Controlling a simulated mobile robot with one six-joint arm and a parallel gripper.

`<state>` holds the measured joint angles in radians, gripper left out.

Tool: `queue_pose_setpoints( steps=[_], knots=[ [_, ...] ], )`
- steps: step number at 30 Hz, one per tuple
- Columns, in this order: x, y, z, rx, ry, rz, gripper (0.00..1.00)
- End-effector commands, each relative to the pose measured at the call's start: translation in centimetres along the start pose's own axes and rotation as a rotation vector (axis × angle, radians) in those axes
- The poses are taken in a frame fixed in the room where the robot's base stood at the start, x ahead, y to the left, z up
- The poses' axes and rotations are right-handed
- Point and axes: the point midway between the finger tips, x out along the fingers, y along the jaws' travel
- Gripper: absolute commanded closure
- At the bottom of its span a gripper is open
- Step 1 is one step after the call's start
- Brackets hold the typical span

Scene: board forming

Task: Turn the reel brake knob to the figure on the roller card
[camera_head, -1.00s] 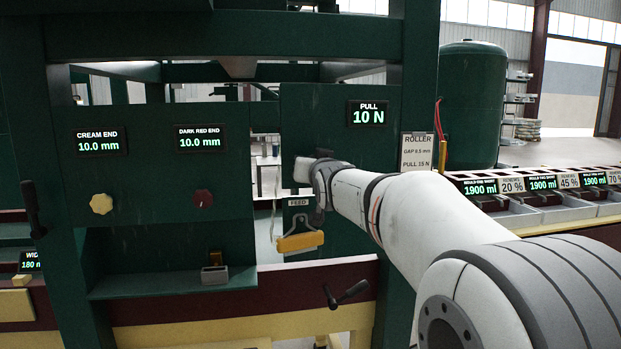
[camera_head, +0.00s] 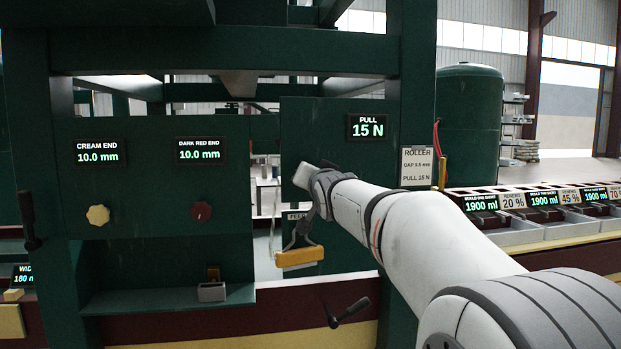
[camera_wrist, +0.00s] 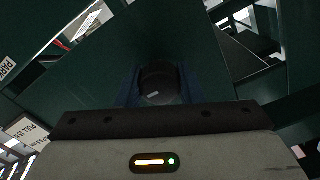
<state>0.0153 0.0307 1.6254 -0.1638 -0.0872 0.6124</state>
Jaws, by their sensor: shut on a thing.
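The PULL display (camera_head: 368,126) above my arm reads 15 N. In the wrist view the dark round reel brake knob (camera_wrist: 159,84) sits between the blue fingers of my gripper (camera_wrist: 158,96), which is shut on it. In the head view my wrist hides the knob and the fingers.
A cream knob (camera_head: 98,215) and a dark red knob (camera_head: 202,211) sit left under displays reading 10.0 mm. A yellow-handled FEED part (camera_head: 300,257) hangs just below my wrist. A crank handle (camera_head: 346,311) sticks out lower down.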

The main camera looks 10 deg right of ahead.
Motion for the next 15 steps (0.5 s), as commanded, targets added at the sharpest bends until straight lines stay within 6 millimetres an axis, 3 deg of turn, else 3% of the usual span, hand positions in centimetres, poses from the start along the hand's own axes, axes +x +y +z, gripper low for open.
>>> queue_pose_setpoints(
  steps=[2, 3, 11, 15],
  knots=[
    [0.12, 0.29, 0.63, 0.000, -0.012, 0.006, 0.89],
    [0.12, 0.29, 0.63, 0.000, -0.012, 0.006, 0.66],
    [0.06, 0.13, 0.32, 0.000, -0.006, 0.003, 0.45],
    [0.04, 0.07, 0.21, 0.000, -0.004, 0.002, 0.45]
  ],
)
